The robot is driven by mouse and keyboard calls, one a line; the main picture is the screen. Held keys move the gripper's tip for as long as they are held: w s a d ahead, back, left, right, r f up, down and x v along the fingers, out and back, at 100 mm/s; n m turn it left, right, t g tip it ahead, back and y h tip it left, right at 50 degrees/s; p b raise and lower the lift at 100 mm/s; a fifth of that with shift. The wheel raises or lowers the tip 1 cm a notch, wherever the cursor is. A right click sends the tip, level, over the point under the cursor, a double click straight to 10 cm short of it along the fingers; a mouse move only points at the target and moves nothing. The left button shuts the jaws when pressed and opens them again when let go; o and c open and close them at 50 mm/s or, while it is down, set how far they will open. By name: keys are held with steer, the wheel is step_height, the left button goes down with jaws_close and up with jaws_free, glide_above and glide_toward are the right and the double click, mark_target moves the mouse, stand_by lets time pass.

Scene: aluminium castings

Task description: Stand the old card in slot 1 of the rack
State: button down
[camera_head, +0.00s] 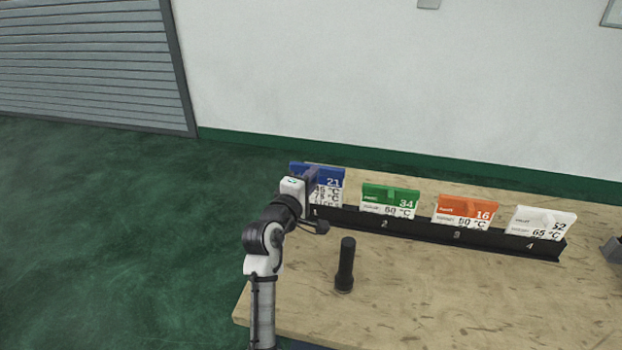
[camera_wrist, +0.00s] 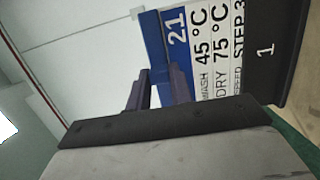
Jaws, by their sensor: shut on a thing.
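The card with a blue header and the number 21 (camera_head: 331,182) stands at the left end of the black rack (camera_head: 428,231), at slot 1. It also shows in the wrist view (camera_wrist: 208,50), with wash 45 °C and dry 75 °C lines. Its lower edge meets the black rack strip marked 1 (camera_wrist: 277,60); how deep it sits is hidden. My gripper (camera_head: 313,176) is at the card's blue top part. In the wrist view my gripper (camera_wrist: 160,78) is shut on the blue part. A green card (camera_head: 390,200), an orange card (camera_head: 465,212) and a white card (camera_head: 541,223) stand at slots 2, 3 and 4.
A black cylinder (camera_head: 345,265) stands upright on the wooden table (camera_head: 440,300), in front of the rack and right of my arm. A grey object (camera_head: 612,249) is at the right picture edge. The table front is otherwise clear. A white wall rises behind.

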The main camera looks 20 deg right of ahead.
steer(key=shift+f+b, duration=0.95)
steer(key=shift+f, duration=0.7)
steer(key=c, duration=1.2)
jaws_free()
steer(key=shift+o, duration=0.2)
steer(key=b+v, duration=0.3)
steer(key=v, duration=1)
steer(key=shift+s+a+b, duration=0.3)
steer(key=shift+b, duration=0.05)
steer(key=shift+r, duration=0.1)
